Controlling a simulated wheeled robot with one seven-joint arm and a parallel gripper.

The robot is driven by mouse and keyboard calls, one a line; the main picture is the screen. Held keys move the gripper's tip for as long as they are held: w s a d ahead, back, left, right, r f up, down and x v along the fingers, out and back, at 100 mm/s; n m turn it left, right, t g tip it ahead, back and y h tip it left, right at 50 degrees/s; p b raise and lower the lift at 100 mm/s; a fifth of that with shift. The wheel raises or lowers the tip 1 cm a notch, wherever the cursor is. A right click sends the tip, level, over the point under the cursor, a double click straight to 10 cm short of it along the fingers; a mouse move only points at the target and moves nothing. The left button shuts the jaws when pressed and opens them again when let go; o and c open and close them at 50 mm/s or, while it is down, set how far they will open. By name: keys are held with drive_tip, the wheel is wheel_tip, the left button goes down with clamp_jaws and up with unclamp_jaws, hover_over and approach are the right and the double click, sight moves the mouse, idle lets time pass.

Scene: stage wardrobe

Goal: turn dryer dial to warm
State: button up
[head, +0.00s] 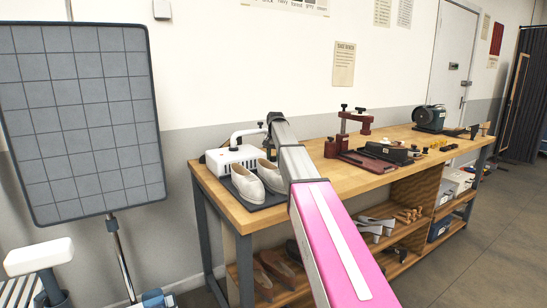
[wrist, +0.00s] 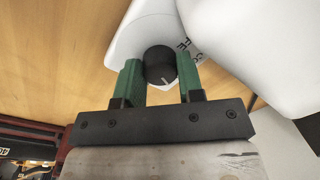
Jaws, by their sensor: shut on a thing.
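The shoe dryer (head: 232,157) is a white box at the left end of the wooden workbench, with pale shoes (head: 247,182) beside it on a dark mat. In the wrist view the dryer's white body (wrist: 145,28) carries a black round dial (wrist: 160,66) with a pale pointer line toward its lower right. Some lettering shows beside the dial, partly hidden. My gripper (wrist: 161,72) has its green fingers on either side of the dial, shut on it. In the head view my pink and grey arm hides the gripper and the dial.
The workbench top (head: 310,150) also holds a red press (head: 350,130), a dark tray with tools and a green machine (head: 429,118) farther right. A grey gridded panel (head: 80,115) stands at left. Shelves below the bench hold shoes and boxes.

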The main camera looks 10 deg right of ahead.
idle(0.4)
drive_tip(key=o, duration=0.9)
drive_tip(key=r, duration=1.1)
drive_tip(key=shift+s+d, duration=0.1)
drive_tip(key=shift+d, duration=0.15)
drive_tip(key=shift+f, duration=0.1)
